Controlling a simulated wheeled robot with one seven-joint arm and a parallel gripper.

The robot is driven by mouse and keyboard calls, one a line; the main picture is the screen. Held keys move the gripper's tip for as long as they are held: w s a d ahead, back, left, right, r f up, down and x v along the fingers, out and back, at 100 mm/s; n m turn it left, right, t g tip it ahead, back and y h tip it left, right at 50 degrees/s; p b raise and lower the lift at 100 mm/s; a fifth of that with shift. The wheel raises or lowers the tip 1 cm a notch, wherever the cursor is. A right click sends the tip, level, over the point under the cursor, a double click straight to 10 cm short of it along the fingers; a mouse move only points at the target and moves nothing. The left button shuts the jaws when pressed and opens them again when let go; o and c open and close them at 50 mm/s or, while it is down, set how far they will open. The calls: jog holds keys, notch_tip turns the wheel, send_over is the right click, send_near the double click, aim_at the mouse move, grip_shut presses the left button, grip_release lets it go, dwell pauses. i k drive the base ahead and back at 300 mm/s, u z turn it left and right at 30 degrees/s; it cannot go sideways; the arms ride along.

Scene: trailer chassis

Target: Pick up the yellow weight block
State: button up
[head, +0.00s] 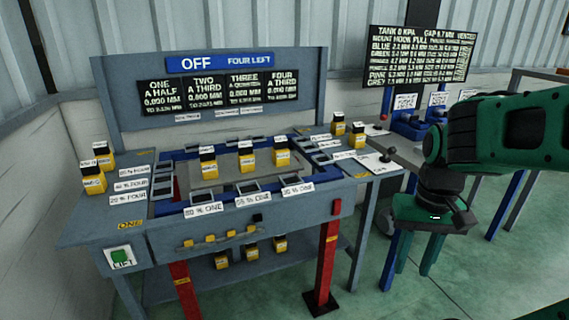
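Several yellow weight blocks with black tops and white labels are in the head view; I cannot tell which one the task means. Three stand in a row on the central plate: a left block (208,171), a middle block (246,163) and a right block (281,158). Two more blocks (94,184) stand on the bench's left side, and two (357,141) on its right side. Others (251,252) sit on the lower shelf. My gripper (405,279) hangs pointing down right of the bench, apart from all blocks. Its fingers look spread and empty.
The grey bench (78,236) has red legs, labelled slots and a green LIFT button (119,257). A sign panel (219,125) reading OFF rises behind it. A lever (385,155) stands at its right corner. A dark text screen (419,57) is behind. Floor at front right is clear.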

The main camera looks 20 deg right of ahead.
aim_at(280, 152)
jog(key=k, duration=1)
jog(key=z, duration=0.35)
jog(key=i, duration=0.7)
jog(key=z, duration=0.6)
jog(key=i, duration=1.3)
jog(key=u, duration=0.45)
jog(key=i, duration=0.85)
jog(key=u, duration=0.5)
